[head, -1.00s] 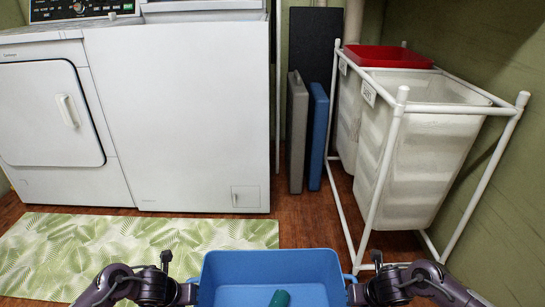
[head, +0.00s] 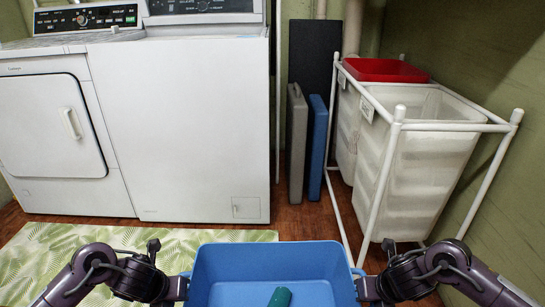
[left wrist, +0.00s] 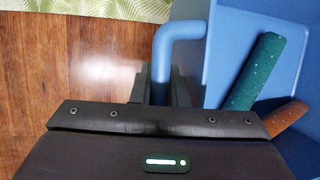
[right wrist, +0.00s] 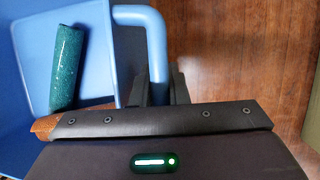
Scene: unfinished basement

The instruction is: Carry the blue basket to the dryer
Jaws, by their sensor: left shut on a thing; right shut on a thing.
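The blue basket (head: 270,256) is held in front of me at the bottom of the head view, between my two arms. A green speckled rolled item (head: 280,297) lies in it, and a brown item (left wrist: 286,117) shows beside that in the left wrist view. My left gripper (left wrist: 160,88) is shut on the basket's left handle (left wrist: 163,62). My right gripper (right wrist: 159,88) is shut on the right handle (right wrist: 157,52). The dryer, a white machine with a front door (head: 52,125), stands at the far left. The basket is apart from it.
A white washer (head: 185,125) adjoins the dryer. A leaf-patterned mat (head: 90,262) lies before both. Grey (head: 297,145) and blue (head: 317,145) folded panels lean behind.

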